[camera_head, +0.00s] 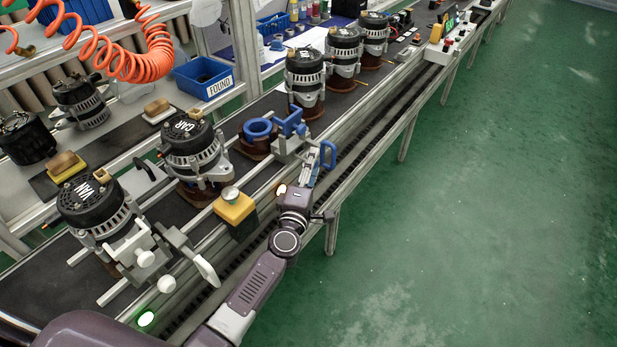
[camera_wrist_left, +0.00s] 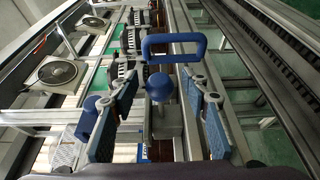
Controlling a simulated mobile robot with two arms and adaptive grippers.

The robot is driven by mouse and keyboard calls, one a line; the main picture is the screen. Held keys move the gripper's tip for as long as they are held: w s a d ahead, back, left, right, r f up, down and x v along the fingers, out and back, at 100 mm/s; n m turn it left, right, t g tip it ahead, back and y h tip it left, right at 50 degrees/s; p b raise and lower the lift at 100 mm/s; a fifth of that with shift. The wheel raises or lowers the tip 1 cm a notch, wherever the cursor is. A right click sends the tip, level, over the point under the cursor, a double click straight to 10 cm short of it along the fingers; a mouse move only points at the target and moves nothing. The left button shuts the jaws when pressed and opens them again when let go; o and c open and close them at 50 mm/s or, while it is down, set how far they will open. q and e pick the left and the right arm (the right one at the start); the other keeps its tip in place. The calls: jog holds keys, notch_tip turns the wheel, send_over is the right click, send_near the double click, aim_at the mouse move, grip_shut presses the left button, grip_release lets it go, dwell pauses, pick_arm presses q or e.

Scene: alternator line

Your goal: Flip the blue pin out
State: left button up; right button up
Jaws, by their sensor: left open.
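A blue clamp fixture (camera_head: 288,124) stands on the line, with a blue ring (camera_head: 258,128) at its left and a blue loop handle (camera_head: 328,154) at its right. In the left wrist view the loop handle (camera_wrist_left: 173,42) is ahead, and a round blue knob (camera_wrist_left: 160,88) stands on a metal block between my fingers. A blue part (camera_wrist_left: 87,118) is partly hidden behind one finger; I cannot tell which part is the pin. My left gripper (camera_head: 311,162) is open beside the fixture; its blue-padded fingers (camera_wrist_left: 162,98) flank the knob, apparently without gripping it. My right gripper is not in view.
Alternators marked VAN (camera_head: 88,200) and CAR (camera_head: 190,140) stand nearer on the line; several more stand beyond. A yellow button box (camera_head: 235,212) sits on the front rail close to my arm. A blue bin (camera_head: 203,78) is behind. The green floor at right is clear.

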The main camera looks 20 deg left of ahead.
pick_arm(q)
jog(key=s, duration=1.1)
jog(key=shift+s+d, duration=0.25)
jog(key=shift+d, duration=0.05)
